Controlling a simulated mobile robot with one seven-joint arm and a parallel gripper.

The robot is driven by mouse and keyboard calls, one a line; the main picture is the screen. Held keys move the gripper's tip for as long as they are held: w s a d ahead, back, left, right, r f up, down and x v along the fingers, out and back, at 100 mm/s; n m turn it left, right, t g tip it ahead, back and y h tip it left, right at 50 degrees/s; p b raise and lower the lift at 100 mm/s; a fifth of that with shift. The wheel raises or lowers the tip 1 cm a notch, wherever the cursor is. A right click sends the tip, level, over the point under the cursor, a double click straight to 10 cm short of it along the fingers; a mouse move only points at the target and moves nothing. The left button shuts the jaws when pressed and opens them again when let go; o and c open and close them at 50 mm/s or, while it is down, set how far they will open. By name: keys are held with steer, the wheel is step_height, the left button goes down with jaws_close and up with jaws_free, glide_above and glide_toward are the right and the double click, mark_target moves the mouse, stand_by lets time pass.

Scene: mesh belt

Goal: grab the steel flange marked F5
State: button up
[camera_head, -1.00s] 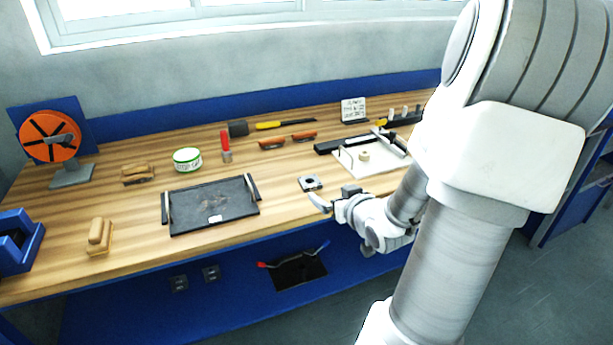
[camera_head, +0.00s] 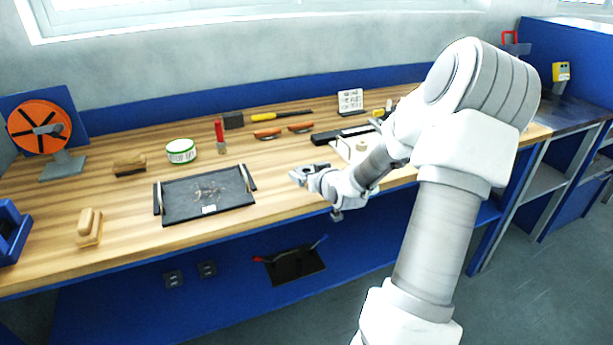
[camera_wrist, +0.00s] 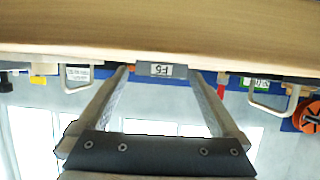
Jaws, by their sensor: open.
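The steel flange marked F5 (camera_wrist: 160,70) shows in the wrist view as a small grey block with a white label, upside down in the picture, at the bench surface. My gripper (camera_wrist: 160,74) is open, with one finger on each side of the flange and a small gap visible at both sides. I cannot tell how deep the flange sits between the fingers. In the head view my gripper (camera_head: 299,174) is low over the front of the wooden bench, right of the black tray, and it mostly or wholly hides the flange there.
The black tray (camera_head: 180,205) with upright handles lies left of my gripper.

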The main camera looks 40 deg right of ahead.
steer(key=shift+w+f, duration=0.1)
steer(key=shift+w, duration=0.25)
steer(key=shift+c, duration=0.3)
steer(key=shift+d, duration=0.1)
jaws_close()
